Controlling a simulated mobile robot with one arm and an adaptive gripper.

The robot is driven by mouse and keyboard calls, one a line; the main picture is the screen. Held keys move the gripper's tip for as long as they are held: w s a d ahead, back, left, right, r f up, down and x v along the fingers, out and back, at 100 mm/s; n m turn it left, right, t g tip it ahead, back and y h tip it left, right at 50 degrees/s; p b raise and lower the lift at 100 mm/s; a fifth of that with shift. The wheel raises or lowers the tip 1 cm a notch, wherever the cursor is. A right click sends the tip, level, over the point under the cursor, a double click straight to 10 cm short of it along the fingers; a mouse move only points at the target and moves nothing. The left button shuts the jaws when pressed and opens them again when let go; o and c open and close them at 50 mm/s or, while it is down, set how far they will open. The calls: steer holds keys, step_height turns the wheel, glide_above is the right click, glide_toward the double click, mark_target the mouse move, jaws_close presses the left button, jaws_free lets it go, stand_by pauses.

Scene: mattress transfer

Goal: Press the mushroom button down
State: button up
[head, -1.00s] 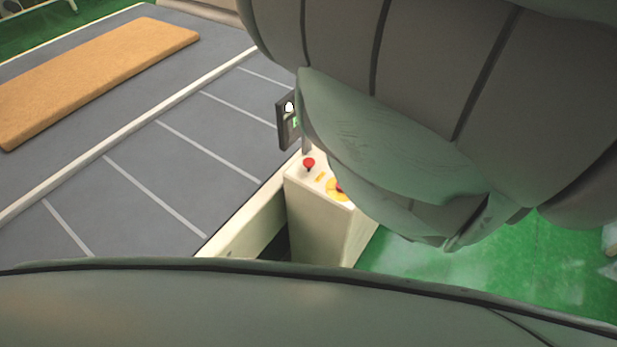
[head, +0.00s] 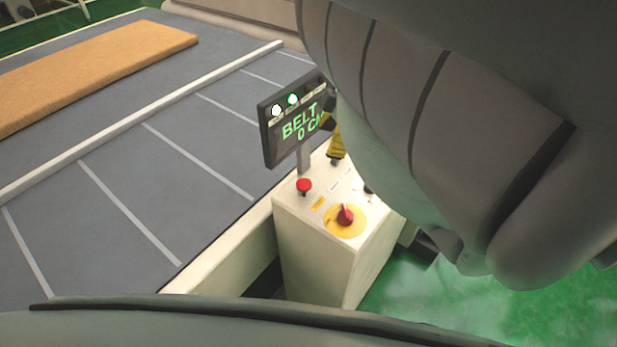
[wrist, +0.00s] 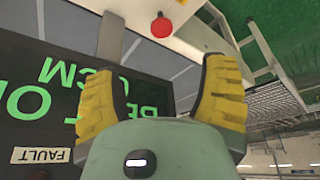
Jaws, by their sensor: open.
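A red mushroom-shaped button (head: 304,185) on a short stem stands up from the top of the cream control box (head: 318,262), by the foot of the display post. A round red button (wrist: 162,27) also shows at the top of the wrist view. A second red knob (head: 346,215) sits on a yellow disc on the same panel, closer to me. My gripper (wrist: 163,68) is open, with its two yellow fingers apart and nothing between them.
A grey belt (head: 150,190) with white lines lies left, carrying an orange-tan mattress (head: 90,72). Green floor (head: 440,300) is at right.

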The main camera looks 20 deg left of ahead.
mark_target(305, 184)
steer(key=b+x, duration=0.4)
steer(key=x, duration=0.9)
steer(key=shift+s+a+f, duration=0.2)
steer(key=shift+a+f, duration=0.05)
steer(key=shift+a, duration=0.05)
steer(key=shift+x, duration=0.75)
steer(key=shift+d, duration=0.1)
jaws_close()
